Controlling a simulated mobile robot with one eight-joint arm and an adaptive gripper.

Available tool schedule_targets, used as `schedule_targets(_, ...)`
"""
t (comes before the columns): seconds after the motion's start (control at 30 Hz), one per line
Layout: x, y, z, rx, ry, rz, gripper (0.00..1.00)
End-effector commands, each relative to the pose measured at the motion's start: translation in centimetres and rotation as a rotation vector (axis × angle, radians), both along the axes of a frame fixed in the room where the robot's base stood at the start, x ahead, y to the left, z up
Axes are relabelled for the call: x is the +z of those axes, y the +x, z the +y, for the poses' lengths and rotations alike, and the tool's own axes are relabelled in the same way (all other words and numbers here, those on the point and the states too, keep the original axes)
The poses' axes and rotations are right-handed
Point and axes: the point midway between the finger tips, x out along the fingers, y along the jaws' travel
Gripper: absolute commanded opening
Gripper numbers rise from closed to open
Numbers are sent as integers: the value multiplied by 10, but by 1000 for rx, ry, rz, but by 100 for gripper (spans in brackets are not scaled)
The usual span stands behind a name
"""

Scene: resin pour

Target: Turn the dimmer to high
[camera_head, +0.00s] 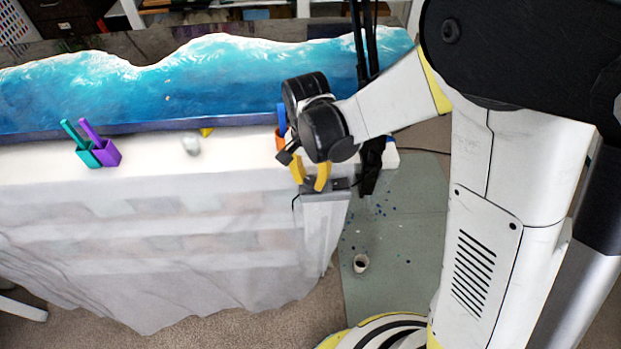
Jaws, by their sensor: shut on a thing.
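My gripper (310,181) has yellow fingers and points down at the right front corner of the cloth-covered table. A dark grey, low device that looks like the dimmer (341,184) lies at that corner, directly at the fingertips. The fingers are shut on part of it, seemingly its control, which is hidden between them. The dimmer's setting cannot be read from this view.
The white-draped table (180,215) carries a long blue resin wave panel (190,85). Teal (87,155) and purple (107,152) holders and a pale rounded item (191,144) stand along its front.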

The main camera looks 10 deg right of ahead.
Motion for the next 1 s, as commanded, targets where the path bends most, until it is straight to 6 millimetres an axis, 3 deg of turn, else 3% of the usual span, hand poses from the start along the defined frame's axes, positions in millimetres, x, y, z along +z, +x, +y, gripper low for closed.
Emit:
schedule_targets(0.07,0,0,0,1,1,0,0)
schedule_targets(0.1,0,0,0,1,1,0,32)
schedule_targets(0.13,0,0,0,1,1,0,39)
schedule_targets(0.53,8,0,0,1,0,0,39)
schedule_targets(1.0,101,1,3,1,0,0,39)
